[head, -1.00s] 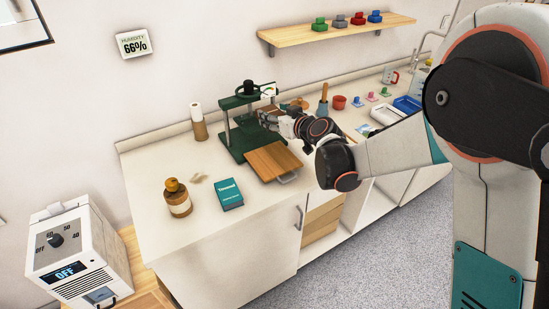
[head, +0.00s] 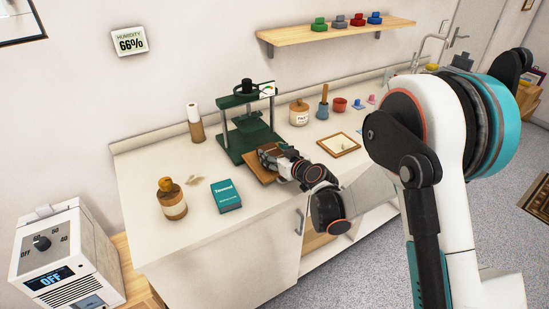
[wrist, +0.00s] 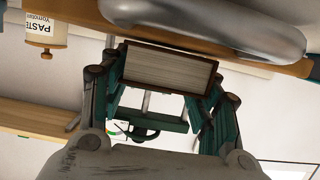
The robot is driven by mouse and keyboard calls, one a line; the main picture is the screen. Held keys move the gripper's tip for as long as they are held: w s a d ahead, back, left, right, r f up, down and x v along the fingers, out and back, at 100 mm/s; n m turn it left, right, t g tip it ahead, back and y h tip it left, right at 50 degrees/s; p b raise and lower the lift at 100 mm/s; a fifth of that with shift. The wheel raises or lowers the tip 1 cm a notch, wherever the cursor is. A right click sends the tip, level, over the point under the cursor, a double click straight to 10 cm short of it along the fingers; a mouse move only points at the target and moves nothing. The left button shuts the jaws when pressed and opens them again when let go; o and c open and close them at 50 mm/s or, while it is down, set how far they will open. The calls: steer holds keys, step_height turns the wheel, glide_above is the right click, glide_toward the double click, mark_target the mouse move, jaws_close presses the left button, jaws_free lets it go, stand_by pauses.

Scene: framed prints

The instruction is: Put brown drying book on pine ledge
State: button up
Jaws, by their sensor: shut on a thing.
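In the wrist view my gripper (wrist: 165,90) is shut on the brown drying book (wrist: 168,68). The book's pale page edges and thin brown cover show between the fingers.
The green press (head: 240,138) stands just behind my gripper. A teal box (head: 226,196) and brown bottle (head: 172,200) stand left. A paste jar (head: 299,112) and wooden frame (head: 338,145) are right. The ledge's front strip looks clear.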

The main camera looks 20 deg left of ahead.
steer(key=shift+f, duration=0.15)
steer(key=o, duration=0.9)
steer(key=shift+f, duration=0.1)
steer(key=o, duration=0.3)
steer(key=shift+o, duration=0.2)
steer(key=shift+r+p, duration=0.2)
steer(key=shift+p, duration=0.15)
